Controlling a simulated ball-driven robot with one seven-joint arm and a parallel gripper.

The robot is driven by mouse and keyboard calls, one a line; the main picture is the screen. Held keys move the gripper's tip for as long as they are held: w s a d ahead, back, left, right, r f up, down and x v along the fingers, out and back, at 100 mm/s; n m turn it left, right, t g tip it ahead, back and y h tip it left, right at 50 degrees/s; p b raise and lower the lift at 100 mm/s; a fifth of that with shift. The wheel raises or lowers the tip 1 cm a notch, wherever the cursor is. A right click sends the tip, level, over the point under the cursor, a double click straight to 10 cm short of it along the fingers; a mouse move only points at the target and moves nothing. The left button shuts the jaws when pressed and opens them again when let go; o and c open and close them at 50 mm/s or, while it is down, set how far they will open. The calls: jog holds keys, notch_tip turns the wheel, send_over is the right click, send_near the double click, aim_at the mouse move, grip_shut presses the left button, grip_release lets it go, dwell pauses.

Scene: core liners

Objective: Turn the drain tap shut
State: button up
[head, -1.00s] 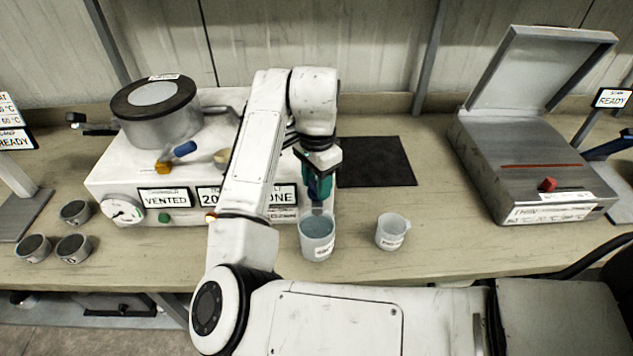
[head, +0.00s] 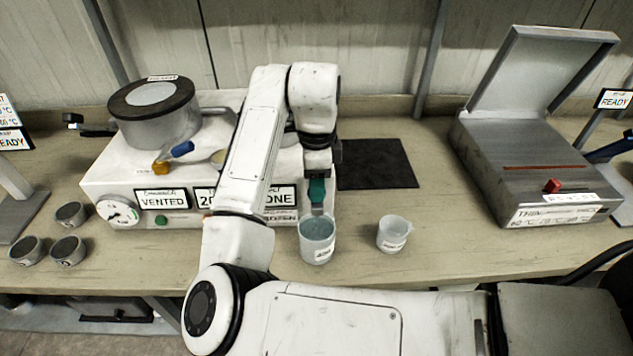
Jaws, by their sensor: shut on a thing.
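My gripper (head: 317,188) points down at the right front of the white machine (head: 110,185), with its teal fingers closed. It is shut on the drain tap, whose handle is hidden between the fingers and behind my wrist. A small grey piece, perhaps the tap's spout, shows just below the fingertips, over a clear beaker (head: 318,250). The beaker stands upright on the bench and holds bluish liquid. The tap handle's angle cannot be seen.
A smaller beaker (head: 393,236) stands to the right. A black mat (head: 375,165) lies behind it. A grey open-lidded box (head: 535,185) is far right. Several small cups (head: 68,250) stand at the left. A blue-handled valve (head: 182,149) sits on the machine. My arm hides the machine's middle.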

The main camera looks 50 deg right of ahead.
dwell(0.4)
jog(key=o, duration=1.1)
jog(key=shift+c, duration=0.2)
notch_tip(320, 180, up, 11)
jog(key=shift+f, duration=0.15)
